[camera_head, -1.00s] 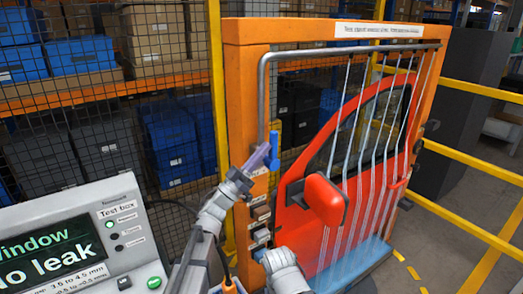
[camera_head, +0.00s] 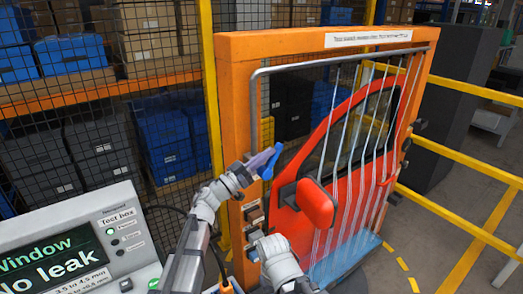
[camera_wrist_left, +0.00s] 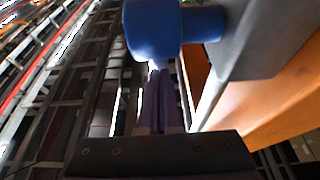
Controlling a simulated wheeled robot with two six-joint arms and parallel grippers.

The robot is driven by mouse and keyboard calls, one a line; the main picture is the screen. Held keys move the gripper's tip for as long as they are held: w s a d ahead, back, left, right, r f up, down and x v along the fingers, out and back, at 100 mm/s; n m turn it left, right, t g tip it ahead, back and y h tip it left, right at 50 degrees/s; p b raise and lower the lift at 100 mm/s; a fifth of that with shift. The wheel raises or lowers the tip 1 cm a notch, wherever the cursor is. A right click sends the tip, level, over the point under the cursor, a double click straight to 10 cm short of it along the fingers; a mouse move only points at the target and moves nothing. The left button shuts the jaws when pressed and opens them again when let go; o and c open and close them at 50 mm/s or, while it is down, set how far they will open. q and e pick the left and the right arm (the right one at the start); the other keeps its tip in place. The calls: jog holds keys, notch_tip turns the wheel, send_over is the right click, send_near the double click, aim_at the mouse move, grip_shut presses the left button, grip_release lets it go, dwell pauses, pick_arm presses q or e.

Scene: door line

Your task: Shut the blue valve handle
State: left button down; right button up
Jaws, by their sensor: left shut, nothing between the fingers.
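The blue valve handle (camera_head: 275,160) sits on the pipe at the left post of the orange frame, and it is tilted, its upper end leaning right. In the left wrist view its rounded blue part (camera_wrist_left: 153,30) fills the top middle, just ahead of the fingers. My left gripper (camera_head: 266,157) is shut and empty, its purple fingertips right against or very near the handle; contact cannot be told. The shut fingers also show in the left wrist view (camera_wrist_left: 160,105). My right arm shows at the bottom middle, but I cannot make out its gripper.
Water streams fall from the grey pipe (camera_head: 345,59) over the red car door (camera_head: 345,190) with its mirror (camera_head: 316,203). The test box (camera_head: 80,245) stands at lower left, its screen showing "No leak". Yellow rails (camera_head: 465,163) run along the right.

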aim_at(270, 159)
pick_arm(q)
jog(key=shift+w+d+f+b, duration=0.35)
jog(key=shift+w+d, duration=0.2)
jog(key=shift+d, duration=0.2)
jog(key=shift+w+d, duration=0.1)
jog(key=shift+d, duration=0.05)
jog(key=p, duration=0.1)
jog(key=y+p, duration=0.1)
jog(key=shift+w+d+r+g+p, duration=0.1)
jog(key=shift+w+d+g+p, duration=0.05)
jog(key=shift+d+g+p, duration=0.2)
jog(key=shift+w+d+f+b, duration=0.2)
jog(key=shift+f+b, duration=0.1)
jog(key=shift+f, duration=0.2)
jog(key=b+v, duration=0.2)
jog(key=v, duration=0.5)
jog(key=shift+s+a, duration=0.2)
jog(key=shift+a, duration=0.15)
dwell(0.3)
